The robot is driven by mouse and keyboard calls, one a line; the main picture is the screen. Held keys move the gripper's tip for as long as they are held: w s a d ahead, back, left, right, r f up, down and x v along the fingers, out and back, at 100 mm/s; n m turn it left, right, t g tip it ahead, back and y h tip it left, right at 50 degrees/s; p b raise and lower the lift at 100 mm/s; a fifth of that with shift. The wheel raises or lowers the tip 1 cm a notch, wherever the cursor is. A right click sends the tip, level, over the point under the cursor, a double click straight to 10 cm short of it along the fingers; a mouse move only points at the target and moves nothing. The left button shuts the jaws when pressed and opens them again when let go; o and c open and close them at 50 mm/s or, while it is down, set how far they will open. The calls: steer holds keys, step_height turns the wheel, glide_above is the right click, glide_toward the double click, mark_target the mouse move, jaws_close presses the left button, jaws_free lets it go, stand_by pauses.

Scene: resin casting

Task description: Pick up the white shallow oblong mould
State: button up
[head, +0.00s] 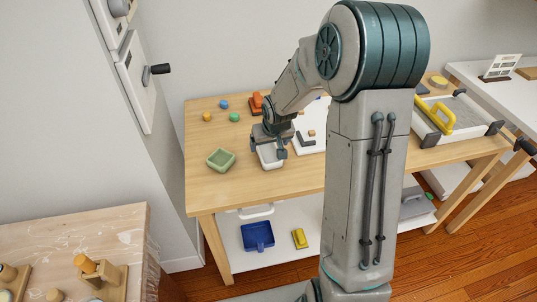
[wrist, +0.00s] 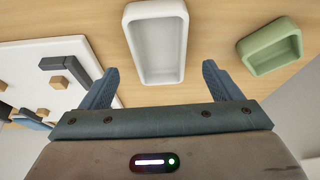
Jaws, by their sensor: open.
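The white shallow oblong mould (wrist: 133,78) lies on the wooden table, its open side facing up and empty. In the head view the mould (head: 268,160) is partly covered by my gripper (head: 268,148), which hangs over it. In the wrist view my gripper (wrist: 158,88) has its two blue-grey fingers spread wide, one on each side of the near part of the mould. The fingers look apart from its walls, and nothing is held. I cannot tell how far the fingertips are above the table.
A green square mould (head: 220,160) sits to the left on the wooden table (head: 215,190). A white board (head: 312,128) with a dark angle piece and small wooden blocks lies to the right. Small coloured pieces, including a blue one (head: 224,104), lie at the back.

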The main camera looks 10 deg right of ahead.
mark_target(268, 152)
steer(key=shift+x, duration=1.9)
steer(key=shift+f+b, duration=0.25)
steer(key=shift+b, duration=0.15)
steer(key=shift+c, duration=0.4)
steer(key=c, duration=1)
